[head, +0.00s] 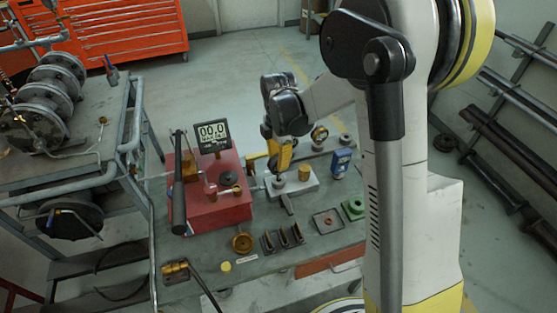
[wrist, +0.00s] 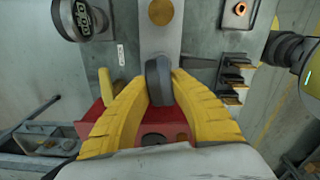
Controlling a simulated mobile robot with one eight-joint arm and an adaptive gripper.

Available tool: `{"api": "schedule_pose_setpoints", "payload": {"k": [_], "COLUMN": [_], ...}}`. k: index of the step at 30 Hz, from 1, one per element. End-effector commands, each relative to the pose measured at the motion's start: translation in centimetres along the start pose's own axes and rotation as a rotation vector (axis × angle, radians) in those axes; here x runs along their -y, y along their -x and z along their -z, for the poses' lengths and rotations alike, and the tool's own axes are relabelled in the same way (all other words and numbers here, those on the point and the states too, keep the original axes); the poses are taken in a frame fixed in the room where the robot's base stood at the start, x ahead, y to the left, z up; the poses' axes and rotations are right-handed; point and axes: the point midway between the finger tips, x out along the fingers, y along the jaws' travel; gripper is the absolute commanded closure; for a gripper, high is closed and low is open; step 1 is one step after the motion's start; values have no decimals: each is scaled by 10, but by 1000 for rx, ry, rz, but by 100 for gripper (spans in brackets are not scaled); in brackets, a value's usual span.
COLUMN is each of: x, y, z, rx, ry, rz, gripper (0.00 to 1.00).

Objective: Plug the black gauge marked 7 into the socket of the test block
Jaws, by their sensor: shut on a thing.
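My gripper (wrist: 158,78) is shut on a dark, rounded thing (wrist: 157,82), which looks like the black gauge seen from above. Its mark cannot be read. In the head view my gripper (head: 282,168) points down over the left end of a light grey block (head: 309,188), apparently the test block. The block carries a brass cylinder (head: 304,173) and also shows in the wrist view (wrist: 160,42). The held thing is over the block's end nearest the red box. The socket is hidden, and I cannot tell whether the held thing touches the block.
A red box (head: 218,207) with a display (head: 213,137) stands left of the block. A blue instrument (head: 341,162) and a round gauge (head: 319,135) stand right and behind. A black rack (head: 283,238), brass ring (head: 242,242) and green piece (head: 353,208) lie in front.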

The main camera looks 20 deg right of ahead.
Motion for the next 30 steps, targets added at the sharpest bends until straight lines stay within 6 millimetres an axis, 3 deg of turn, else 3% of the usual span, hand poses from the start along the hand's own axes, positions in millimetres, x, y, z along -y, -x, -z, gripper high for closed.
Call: {"api": "schedule_pose_setpoints", "payload": {"k": [30], "x": [0], "y": [-26], "z": [0], "rx": [0], "ry": [0], "rz": [0], "gripper": [100]}}
